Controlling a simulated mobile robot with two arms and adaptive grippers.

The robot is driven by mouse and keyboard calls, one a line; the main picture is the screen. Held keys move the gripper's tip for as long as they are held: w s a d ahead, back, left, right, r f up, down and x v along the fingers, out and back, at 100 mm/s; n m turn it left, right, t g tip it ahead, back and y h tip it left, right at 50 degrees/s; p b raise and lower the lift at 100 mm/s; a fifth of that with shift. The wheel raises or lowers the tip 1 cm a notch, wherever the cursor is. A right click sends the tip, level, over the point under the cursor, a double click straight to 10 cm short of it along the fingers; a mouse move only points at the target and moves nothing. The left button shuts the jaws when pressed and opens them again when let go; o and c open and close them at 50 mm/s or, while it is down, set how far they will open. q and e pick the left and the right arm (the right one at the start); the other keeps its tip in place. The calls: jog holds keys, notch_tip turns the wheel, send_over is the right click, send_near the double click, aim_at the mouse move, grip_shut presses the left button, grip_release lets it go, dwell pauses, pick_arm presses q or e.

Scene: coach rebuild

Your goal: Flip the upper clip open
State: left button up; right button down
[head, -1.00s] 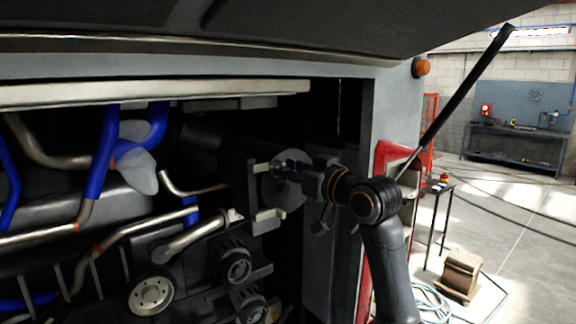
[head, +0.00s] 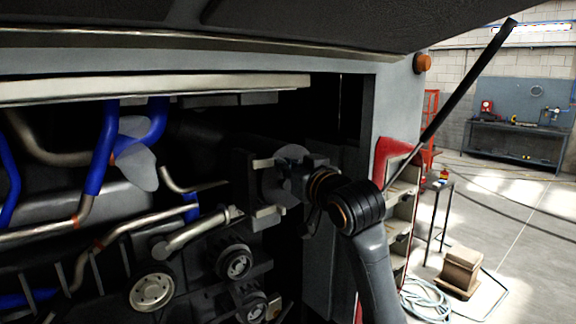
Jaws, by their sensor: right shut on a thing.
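A dark housing with a round grey end cover (head: 273,186) sits at the right side of the open engine bay. The pale upper clip (head: 262,163) is at the top of the cover and a similar lower clip (head: 268,213) is at its bottom. My right gripper (head: 284,160) is at the cover's upper right edge, shut on the upper clip. The gripper and wrist hide part of the clip and the cover, and the exact contact is small and dark. My left gripper is not in view.
Blue hoses (head: 103,150) and metal pipes fill the bay to the left. Pulleys (head: 152,292) sit below. The grey bay frame (head: 397,110) stands right of my wrist, with a black strut (head: 465,85) above.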

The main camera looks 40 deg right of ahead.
jog(key=a+m+g+h+b, duration=0.2)
jog(key=a+m+g+h, duration=0.7)
jog(key=m+g+h, duration=0.6)
jog(key=shift+a+r+m+g+b, duration=0.15)
jog(key=shift+a+m+g+b, duration=0.2)
jog(key=shift+m+g, duration=1.35)
jog(key=shift+w+d+n+g, duration=0.15)
jog(key=shift+n+g, duration=0.25)
jog(key=shift+g, duration=0.2)
jog(key=c, duration=1.4)
grip_release()
jog(key=a, duration=0.7)
jog(key=shift+w+a, duration=0.3)
jog(key=shift+w, duration=0.15)
